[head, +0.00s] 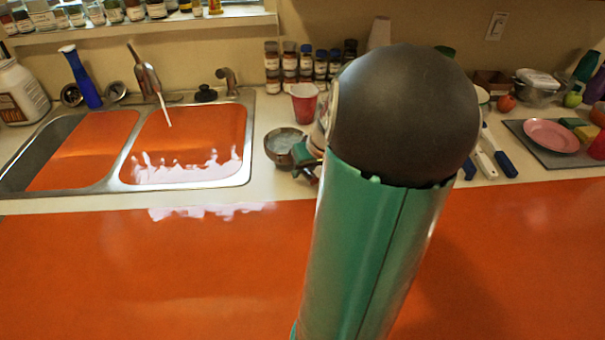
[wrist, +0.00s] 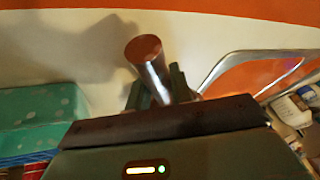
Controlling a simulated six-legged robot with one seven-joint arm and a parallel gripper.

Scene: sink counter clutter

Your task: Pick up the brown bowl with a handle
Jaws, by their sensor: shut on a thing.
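The brown bowl with a handle (head: 282,146) is on or just over the counter, right of the sink; its inside looks greyish. My gripper (head: 307,168) is at the bowl's near right side, partly hidden by my green arm. In the wrist view, my gripper (wrist: 159,95) is shut on a shiny cylinder with a brown end, which looks like the bowl's handle (wrist: 148,60). The rest of the bowl is hidden there. I cannot tell whether the bowl is lifted.
The double sink (head: 185,150) is to the left. A red cup (head: 304,103) stands just behind the bowl, with spice jars (head: 290,70) behind it. A pink plate (head: 550,136) lies at the right. A teal dotted box (wrist: 40,108) shows in the wrist view.

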